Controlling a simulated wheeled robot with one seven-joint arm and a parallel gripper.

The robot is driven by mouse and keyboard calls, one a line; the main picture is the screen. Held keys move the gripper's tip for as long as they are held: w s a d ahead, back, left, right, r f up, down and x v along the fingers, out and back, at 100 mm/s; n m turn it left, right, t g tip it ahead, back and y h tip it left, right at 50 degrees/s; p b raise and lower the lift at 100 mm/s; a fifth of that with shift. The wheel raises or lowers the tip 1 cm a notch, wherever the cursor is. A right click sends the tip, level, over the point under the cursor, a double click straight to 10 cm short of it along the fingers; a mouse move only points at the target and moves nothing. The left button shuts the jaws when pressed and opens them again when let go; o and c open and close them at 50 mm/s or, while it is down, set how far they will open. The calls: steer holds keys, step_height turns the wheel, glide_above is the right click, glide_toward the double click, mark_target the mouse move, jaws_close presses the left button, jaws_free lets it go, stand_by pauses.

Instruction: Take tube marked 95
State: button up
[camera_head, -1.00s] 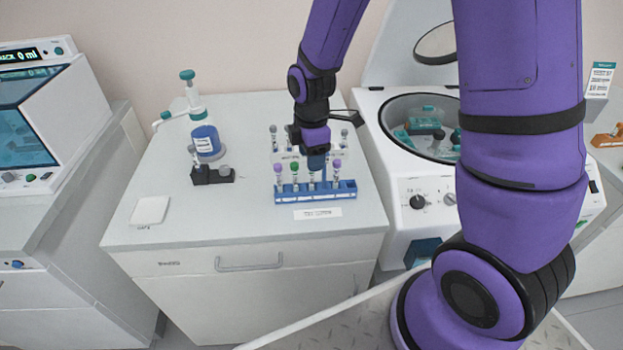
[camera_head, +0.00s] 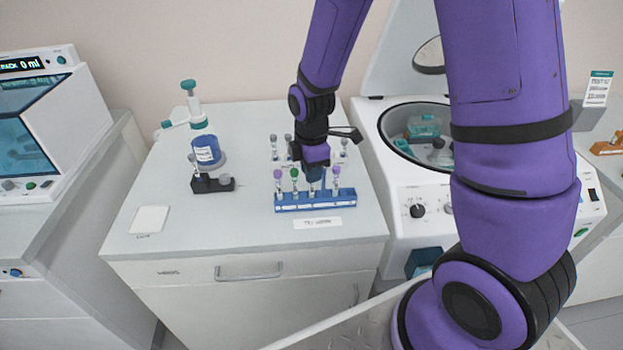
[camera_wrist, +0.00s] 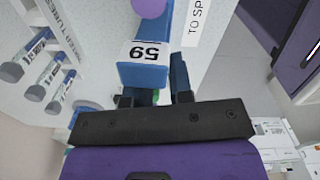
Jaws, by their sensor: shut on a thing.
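A blue rack (camera_head: 290,207) stands near the front of the white bench. It holds upright tubes: a purple-capped one (camera_head: 278,175) at the left end, a green-capped one (camera_head: 293,174) beside it and another purple-capped one (camera_head: 335,172) at the right. My gripper (camera_head: 313,178) points down over the rack's middle, shut on a tube that its fingers mostly hide. In the wrist view my gripper (camera_wrist: 154,97) is close behind a blue part with a white label (camera_wrist: 146,52). Its digits look like 59, but their proper orientation is unclear. I cannot read the held tube's mark.
Several more tubes (camera_head: 274,143) stand behind my gripper. A blue-labelled bottle (camera_head: 206,150) and a dark stand (camera_head: 212,184) are to the left. An open centrifuge (camera_head: 400,160) stands right of the bench. The bench's front left holds only a white pad (camera_head: 149,219).

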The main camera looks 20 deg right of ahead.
step_height(320, 180, up, 10)
stand_by(0.5)
